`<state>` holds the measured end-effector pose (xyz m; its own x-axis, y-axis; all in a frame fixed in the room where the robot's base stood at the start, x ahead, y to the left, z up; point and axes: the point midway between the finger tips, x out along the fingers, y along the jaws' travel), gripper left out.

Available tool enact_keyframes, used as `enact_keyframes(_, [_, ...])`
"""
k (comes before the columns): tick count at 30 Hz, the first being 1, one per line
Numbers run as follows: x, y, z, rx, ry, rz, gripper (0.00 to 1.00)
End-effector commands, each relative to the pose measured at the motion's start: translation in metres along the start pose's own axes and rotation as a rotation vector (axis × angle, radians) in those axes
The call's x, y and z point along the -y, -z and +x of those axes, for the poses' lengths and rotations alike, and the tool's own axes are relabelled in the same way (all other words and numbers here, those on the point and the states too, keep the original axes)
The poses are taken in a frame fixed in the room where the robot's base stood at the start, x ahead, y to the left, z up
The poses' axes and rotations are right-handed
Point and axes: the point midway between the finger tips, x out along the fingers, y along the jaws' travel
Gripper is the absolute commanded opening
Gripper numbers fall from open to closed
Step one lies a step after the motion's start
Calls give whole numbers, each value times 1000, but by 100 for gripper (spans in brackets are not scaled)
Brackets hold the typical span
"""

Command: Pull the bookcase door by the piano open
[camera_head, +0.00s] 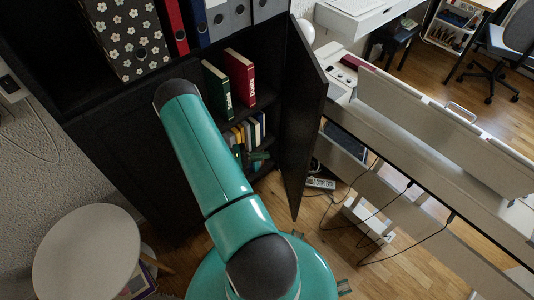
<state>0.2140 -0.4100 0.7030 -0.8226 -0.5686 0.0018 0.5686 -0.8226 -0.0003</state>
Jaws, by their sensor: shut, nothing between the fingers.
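The dark bookcase door (304,120) by the piano (430,155) stands wide open, swung out from the bookcase (130,150). Its free edge points toward me, and its broad face is turned toward the piano. My gripper (262,157) shows small and partly hidden beyond my teal arm, in front of the lower shelf opening. It is shut and empty, left of the door, with a gap visible between them. The door's handle cannot be made out.
Green and red binders (240,78) and small books (250,130) stand inside the opened bookcase. A round white table (87,255) stands at lower left. Cables and a power strip (320,183) lie on the floor between door and piano. An office chair (505,50) is far right.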

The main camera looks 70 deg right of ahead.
Motion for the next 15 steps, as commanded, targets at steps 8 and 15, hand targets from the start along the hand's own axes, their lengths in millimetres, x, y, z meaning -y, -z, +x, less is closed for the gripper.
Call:
enact_keyframes(8, [4, 0, 57, -1, 10, -2, 0])
enact_keyframes(15, [3, 0, 99, -1, 8, 0, 0])
